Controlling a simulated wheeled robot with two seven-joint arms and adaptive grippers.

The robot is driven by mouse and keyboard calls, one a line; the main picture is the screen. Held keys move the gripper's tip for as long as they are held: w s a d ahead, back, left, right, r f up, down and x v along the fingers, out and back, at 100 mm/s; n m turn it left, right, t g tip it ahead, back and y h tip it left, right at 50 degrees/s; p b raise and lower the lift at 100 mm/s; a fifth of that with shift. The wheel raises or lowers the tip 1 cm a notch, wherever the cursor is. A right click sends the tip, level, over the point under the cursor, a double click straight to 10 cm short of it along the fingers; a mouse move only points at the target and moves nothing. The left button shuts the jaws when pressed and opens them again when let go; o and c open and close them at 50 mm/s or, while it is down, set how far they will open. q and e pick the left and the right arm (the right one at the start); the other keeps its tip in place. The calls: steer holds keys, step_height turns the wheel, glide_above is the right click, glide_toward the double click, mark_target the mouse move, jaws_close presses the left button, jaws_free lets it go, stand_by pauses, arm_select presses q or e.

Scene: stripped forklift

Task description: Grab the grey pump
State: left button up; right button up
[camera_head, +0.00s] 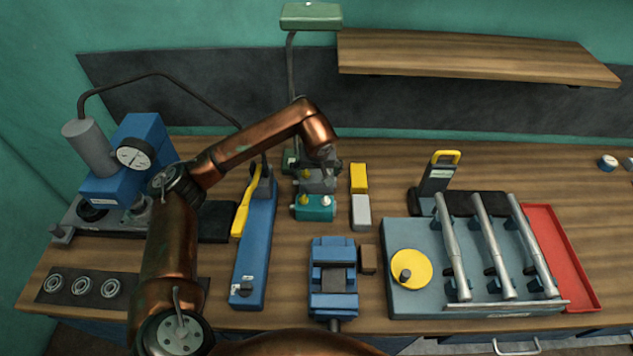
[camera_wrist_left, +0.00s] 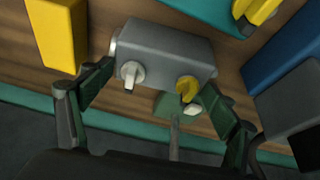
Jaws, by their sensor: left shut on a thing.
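The grey pump (camera_head: 316,186) is a small grey block with a yellow knob and a white knob. It is in the middle of the bench in the head view, just behind a teal pump (camera_head: 314,212). My left gripper (camera_head: 322,166) comes down on it from above and partly hides it. In the left wrist view the grey pump (camera_wrist_left: 165,48) sits between the two dark green fingers of my left gripper (camera_wrist_left: 163,66), which are shut on its two ends. Whether the pump touches the bench cannot be told. My right gripper is not in view.
A yellow block (camera_head: 359,178) and a light grey block (camera_head: 361,212) stand close on the right. A long blue tool (camera_head: 254,245) lies left, a blue vise (camera_head: 333,280) in front. A lamp (camera_head: 311,17) rises behind. Bare wood lies right of the blocks.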

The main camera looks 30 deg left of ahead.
arm_select(q)
steer(key=shift+f, duration=0.1)
steer(key=c, duration=1.1)
